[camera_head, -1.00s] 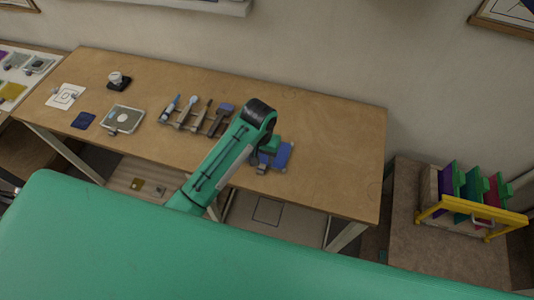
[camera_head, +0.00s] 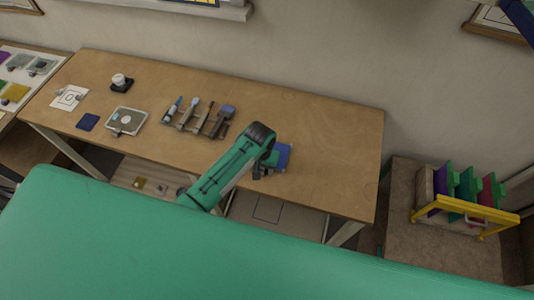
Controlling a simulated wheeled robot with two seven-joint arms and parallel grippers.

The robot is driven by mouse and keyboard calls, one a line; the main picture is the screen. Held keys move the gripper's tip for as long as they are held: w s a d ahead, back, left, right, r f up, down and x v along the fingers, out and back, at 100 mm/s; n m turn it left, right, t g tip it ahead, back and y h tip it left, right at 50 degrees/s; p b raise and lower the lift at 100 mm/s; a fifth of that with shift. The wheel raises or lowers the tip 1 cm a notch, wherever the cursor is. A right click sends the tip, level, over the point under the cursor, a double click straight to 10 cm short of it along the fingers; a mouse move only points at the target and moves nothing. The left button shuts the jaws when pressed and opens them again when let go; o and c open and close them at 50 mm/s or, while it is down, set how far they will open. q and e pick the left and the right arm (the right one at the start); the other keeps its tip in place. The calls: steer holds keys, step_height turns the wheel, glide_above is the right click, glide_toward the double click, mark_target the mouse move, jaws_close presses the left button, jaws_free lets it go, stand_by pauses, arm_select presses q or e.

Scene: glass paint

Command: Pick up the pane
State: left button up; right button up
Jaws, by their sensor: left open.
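A blue flat piece (camera_head: 284,153), which looks like the pane, lies at the front middle of the wooden table. My left arm reaches over it and hides part of it. My left gripper (camera_head: 263,171) is small and dark in this view, at the near left side of the blue piece. It is open, and I cannot tell whether it touches the piece. My right gripper is not in view.
Several tools lie in a holder (camera_head: 196,122) left of my arm. A grey framed plate (camera_head: 126,121), a dark blue square (camera_head: 88,122) and a white sheet (camera_head: 68,97) lie further left. A yellow rack (camera_head: 449,206) with coloured panels stands right. The table's right part is clear.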

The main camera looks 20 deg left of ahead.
arm_select(q)
steer(key=shift+c, duration=0.4)
jaws_close()
steer(key=shift+r, duration=0.15)
step_height(320, 180, up, 20)
